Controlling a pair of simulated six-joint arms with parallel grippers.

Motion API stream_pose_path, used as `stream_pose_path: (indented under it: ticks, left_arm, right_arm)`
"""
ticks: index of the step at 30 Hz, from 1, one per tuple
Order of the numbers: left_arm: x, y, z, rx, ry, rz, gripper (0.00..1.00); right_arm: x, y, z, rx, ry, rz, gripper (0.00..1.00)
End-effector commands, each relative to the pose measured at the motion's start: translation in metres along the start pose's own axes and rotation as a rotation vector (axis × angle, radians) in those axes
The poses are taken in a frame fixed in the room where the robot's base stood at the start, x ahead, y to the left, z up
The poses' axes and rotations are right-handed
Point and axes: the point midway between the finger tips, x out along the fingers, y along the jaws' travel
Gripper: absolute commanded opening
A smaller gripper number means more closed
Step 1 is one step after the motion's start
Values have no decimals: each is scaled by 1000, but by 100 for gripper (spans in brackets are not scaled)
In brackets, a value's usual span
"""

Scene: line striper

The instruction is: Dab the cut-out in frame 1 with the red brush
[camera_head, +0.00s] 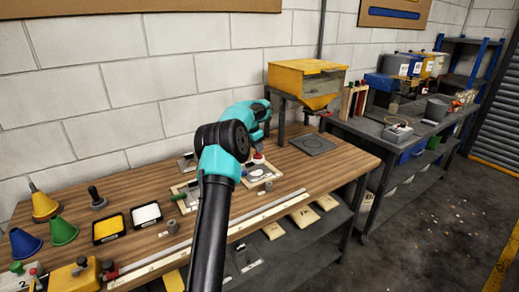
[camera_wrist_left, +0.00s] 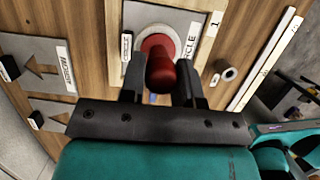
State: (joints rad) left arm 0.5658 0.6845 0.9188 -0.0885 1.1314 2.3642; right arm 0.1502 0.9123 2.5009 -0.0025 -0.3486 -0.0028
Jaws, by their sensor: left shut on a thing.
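My left gripper (camera_wrist_left: 160,78) is shut on the red brush (camera_wrist_left: 160,72), whose round handle stands between the two dark fingers. In the head view the brush (camera_head: 258,157) shows as a small red knob below my left gripper (camera_head: 257,146). Frame 1 (camera_wrist_left: 209,45) is a pale wooden frame around a grey plate labelled "CIRCLE", with a "1" tag. The brush is over the round cut-out (camera_wrist_left: 142,33), whose white rim shows around the red base. I cannot tell whether the bristles touch it. In the head view frame 1 (camera_head: 274,176) is partly hidden. My right gripper is not in view.
Arrow plates (camera_wrist_left: 35,60) lie left of frame 1 in the wrist view. A small roll (camera_wrist_left: 229,74) and a long white strip (camera_wrist_left: 268,60) lie right of it. In the head view, yellow (camera_head: 110,228) and white (camera_head: 146,215) pads and cones (camera_head: 63,231) stand left; a yellow hopper (camera_head: 305,78) stands behind.

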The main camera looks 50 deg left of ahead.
Motion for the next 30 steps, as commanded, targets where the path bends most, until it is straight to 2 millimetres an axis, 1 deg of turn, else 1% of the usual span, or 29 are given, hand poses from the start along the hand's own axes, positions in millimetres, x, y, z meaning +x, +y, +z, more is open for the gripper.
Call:
stream_pose_path:
  ticks: [3,16,30]
  left_arm:
    - [0,5,0,0,0,-1,11]
    - [2,5,-1,0,1,-2,11]
    - [32,4,-10,2,-1,-2,11]
  right_arm:
    - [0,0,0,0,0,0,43]
    - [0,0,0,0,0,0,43]
    - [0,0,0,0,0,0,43]
